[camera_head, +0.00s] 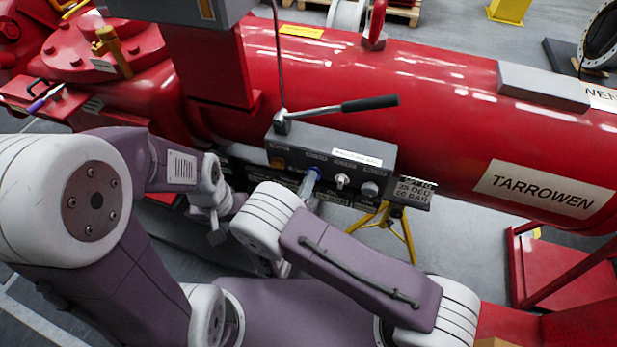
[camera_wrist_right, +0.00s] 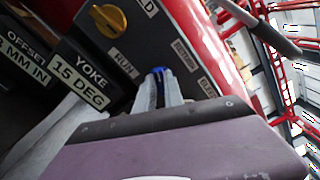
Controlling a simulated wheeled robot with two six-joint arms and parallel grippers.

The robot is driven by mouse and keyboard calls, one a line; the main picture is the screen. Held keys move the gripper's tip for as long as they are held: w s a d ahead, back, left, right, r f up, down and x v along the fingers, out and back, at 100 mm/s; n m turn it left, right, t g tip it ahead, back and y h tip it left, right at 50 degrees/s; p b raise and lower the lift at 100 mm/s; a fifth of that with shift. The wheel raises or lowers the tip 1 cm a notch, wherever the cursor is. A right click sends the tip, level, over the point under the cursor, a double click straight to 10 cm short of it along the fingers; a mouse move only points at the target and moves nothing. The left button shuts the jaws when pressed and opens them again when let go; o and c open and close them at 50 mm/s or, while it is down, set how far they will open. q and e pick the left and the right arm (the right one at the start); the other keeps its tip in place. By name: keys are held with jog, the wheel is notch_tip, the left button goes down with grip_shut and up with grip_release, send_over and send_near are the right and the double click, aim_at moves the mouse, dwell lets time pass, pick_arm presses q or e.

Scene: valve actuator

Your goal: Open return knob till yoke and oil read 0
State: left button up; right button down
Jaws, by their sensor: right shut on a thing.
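The grey control box (camera_head: 330,148) sits in front of the red cylinder. My right gripper (camera_head: 308,186) is shut on a blue knob (camera_head: 313,172) on its front face. In the right wrist view the blue knob (camera_wrist_right: 158,74) sits between the fingertips, close to the labels RUN and RETURN. The yoke plate (camera_wrist_right: 80,80) reads 15 DEG. The oil reading cannot be made out. My left gripper (camera_head: 216,228) hangs left of the box, apart from the knobs; its jaws are too unclear to judge.
A yellow knob (camera_wrist_right: 108,20) is left of the blue one. A silver knob (camera_head: 342,181) and a grey knob (camera_head: 369,189) are to its right. A lever with a black grip (camera_head: 370,103) stands out above the box. A sign (camera_head: 413,191) hangs at its right end.

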jog(key=shift+f+n+p, duration=0.1)
jog(key=shift+n+p, duration=0.6)
jog(key=shift+n, duration=1.6)
jog(key=c, duration=1.4)
grip_release()
jog(key=shift+d, duration=0.1)
jog(key=shift+c, duration=0.2)
